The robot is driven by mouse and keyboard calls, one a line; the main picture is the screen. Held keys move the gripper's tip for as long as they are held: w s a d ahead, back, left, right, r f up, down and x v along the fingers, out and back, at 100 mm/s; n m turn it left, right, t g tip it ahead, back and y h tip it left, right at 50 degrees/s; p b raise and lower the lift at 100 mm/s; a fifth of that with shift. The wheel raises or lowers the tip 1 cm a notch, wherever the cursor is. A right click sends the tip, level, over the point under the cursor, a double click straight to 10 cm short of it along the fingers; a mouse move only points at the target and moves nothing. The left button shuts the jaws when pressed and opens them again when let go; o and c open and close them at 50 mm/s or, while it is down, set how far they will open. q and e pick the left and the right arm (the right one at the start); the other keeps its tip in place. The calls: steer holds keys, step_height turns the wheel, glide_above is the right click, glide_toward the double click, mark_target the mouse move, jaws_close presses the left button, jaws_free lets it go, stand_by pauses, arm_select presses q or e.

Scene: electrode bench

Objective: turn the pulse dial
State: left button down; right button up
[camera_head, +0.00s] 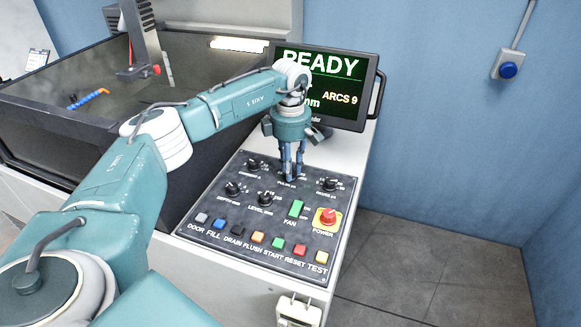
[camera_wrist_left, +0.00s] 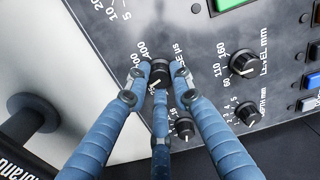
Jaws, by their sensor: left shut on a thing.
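The pulse dial (camera_wrist_left: 160,72) is a small black knob with a pale pointer line, on the dark control panel (camera_head: 215,205). In the wrist view it sits between the blue fingers of my left gripper (camera_wrist_left: 158,92), which are shut around it. In the head view my left gripper (camera_head: 291,172) points down at the panel's back middle, and its fingers hide the dial. Part of the dial's printed scale shows beside it in the wrist view; the exact setting is hard to read. My right gripper is in neither view.
Other black dials stand close by: current (camera_head: 254,165), gauge (camera_head: 329,184), depth (camera_head: 232,188) and level (camera_head: 265,198). A green fan switch (camera_head: 296,208), a red power button (camera_head: 327,216) and a row of coloured buttons lie nearer. The screen (camera_head: 325,88) reading READY stands just behind my gripper.

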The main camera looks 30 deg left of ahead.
arm_select(q)
steer(key=n, duration=0.5)
steer(key=shift+n, duration=0.3)
steer(key=n, duration=0.5)
steer(key=shift+r+n, duration=0.1)
steer(key=shift+n, duration=0.6)
steer(key=c, duration=1.5)
jaws_free()
